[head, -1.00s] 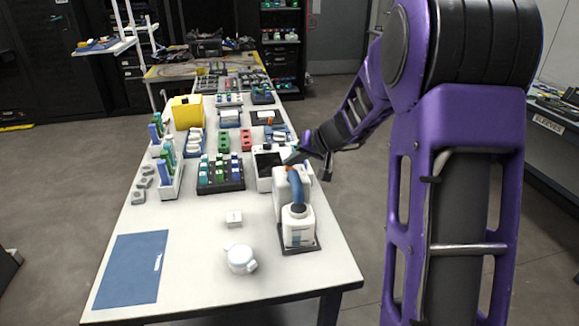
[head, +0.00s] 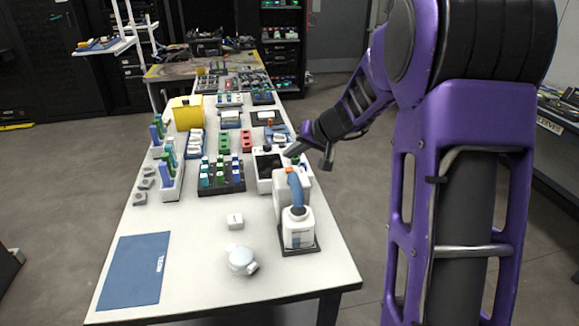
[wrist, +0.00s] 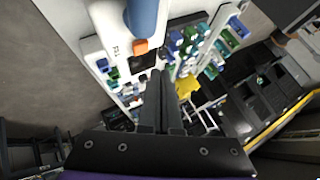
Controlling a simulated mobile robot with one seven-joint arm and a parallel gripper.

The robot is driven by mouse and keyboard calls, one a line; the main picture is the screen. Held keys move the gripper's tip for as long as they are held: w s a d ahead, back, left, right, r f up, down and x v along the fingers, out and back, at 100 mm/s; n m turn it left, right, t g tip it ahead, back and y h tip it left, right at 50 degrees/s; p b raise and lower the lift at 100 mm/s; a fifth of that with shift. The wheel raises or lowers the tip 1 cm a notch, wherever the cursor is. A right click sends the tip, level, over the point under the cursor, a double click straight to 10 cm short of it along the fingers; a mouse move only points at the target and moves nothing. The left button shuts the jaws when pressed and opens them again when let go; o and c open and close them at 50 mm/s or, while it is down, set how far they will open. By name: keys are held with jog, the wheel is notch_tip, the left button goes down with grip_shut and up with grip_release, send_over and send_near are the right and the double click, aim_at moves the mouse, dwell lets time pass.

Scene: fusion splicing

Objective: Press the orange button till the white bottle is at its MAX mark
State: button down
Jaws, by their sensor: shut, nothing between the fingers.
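The white dispenser (head: 281,190) stands near the right edge of the table, with a blue spout on top. The orange button (wrist: 140,46) shows on its white top in the wrist view, beside the blue spout, and as a small orange spot in the head view (head: 289,170). The white bottle (head: 298,229) stands upright under the spout on a dark base. Its fill level and MAX mark are too small to read. My gripper (head: 290,151) is shut and empty, above and behind the dispenser. In the wrist view its fingertips (wrist: 157,74) appear just below the button, not visibly touching it.
A white device with a dark screen (head: 267,162) stands just behind the dispenser. A dark rack of vials (head: 220,188) is to its left. A round white pot (head: 241,260) and small white box (head: 235,221) stand in front, near a blue mat (head: 135,270). The front table is mostly clear.

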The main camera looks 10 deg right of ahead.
notch_tip(320, 180, up, 3)
jog(key=shift+r+p, duration=0.1)
jog(key=shift+p, duration=0.55)
